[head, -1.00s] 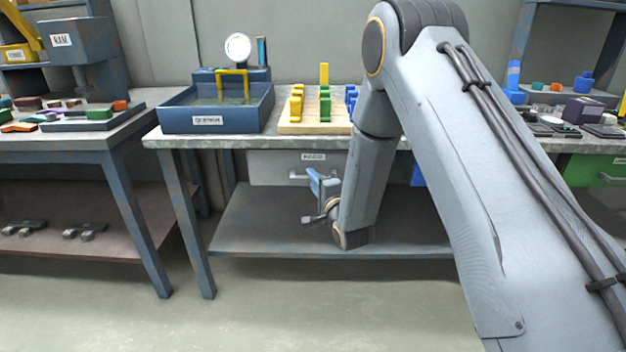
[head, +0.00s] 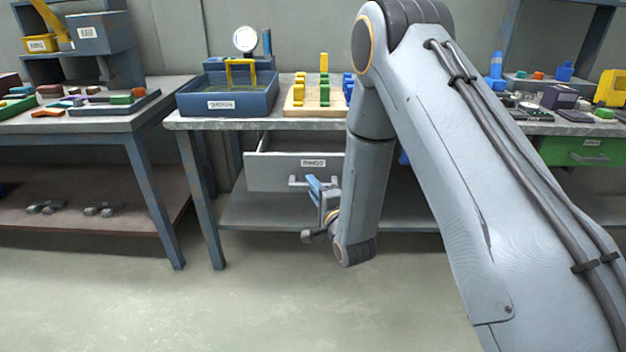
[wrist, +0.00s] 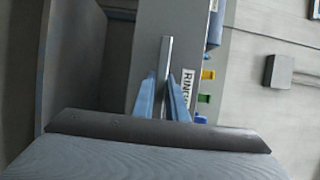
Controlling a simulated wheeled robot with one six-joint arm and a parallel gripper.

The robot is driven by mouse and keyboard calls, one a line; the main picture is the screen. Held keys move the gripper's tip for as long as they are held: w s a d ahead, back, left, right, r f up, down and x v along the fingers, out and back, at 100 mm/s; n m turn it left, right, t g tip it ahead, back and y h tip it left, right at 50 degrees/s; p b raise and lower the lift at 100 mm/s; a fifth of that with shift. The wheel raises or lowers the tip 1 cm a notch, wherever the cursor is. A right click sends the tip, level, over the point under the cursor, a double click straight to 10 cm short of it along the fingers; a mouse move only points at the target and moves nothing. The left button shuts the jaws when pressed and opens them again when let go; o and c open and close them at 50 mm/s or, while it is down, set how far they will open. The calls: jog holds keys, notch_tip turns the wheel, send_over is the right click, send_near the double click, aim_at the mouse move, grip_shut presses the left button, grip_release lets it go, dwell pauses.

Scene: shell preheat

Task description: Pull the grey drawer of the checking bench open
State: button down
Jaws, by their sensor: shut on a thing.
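The grey drawer (head: 272,172) of the checking bench (head: 300,124) stands partly open under the bench top, its front pulled toward me and part of its inside showing. It has a white label and a bar handle. My gripper (head: 316,185) is at the handle, seen in the head view. In the wrist view its two blue fingers (wrist: 166,98) are closed around the metal handle (wrist: 167,65), beside the drawer's label. The right part of the drawer front is hidden behind my arm in the head view.
A blue tray (head: 190,103) and a wooden board with coloured pegs (head: 297,108) stand on the bench. A green drawer (head: 568,152) is at the right. Another table (head: 150,118) stands at the left. The floor (head: 130,310) in front is clear.

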jog(key=shift+s, duration=0.35)
jog(key=c, duration=1.8)
grip_release()
jog(key=shift+o, duration=0.2)
jog(key=v, duration=0.7)
jog(key=shift+s, duration=0.4)
jog(key=shift+d, duration=0.15)
